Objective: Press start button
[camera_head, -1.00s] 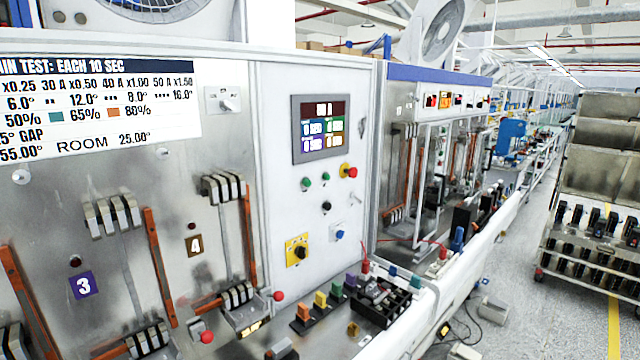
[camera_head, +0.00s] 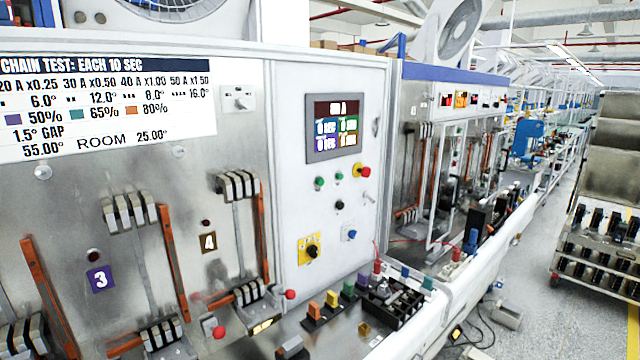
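The white control panel (camera_head: 285,150) stands at the middle of the view. It carries two green buttons, a left one (camera_head: 319,183) and a right one (camera_head: 339,176). I cannot read any label that marks one as start. A red mushroom button (camera_head: 364,171) on a yellow plate sits to their right. Below are a black knob (camera_head: 339,205), a blue button (camera_head: 350,235) and a yellow-plated rotary switch (camera_head: 310,249). A lit screen (camera_head: 336,127) is above the buttons. Neither of my grippers shows, and nothing covers the buttons.
A metal test board with stations marked 3 (camera_head: 100,279) and 4 (camera_head: 208,242) fills the left, with copper bars and red-knobbed levers projecting. Coloured blocks and a black tray (camera_head: 392,303) lie on the ledge below the panel. A loaded rack (camera_head: 606,190) stands right, beyond open floor.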

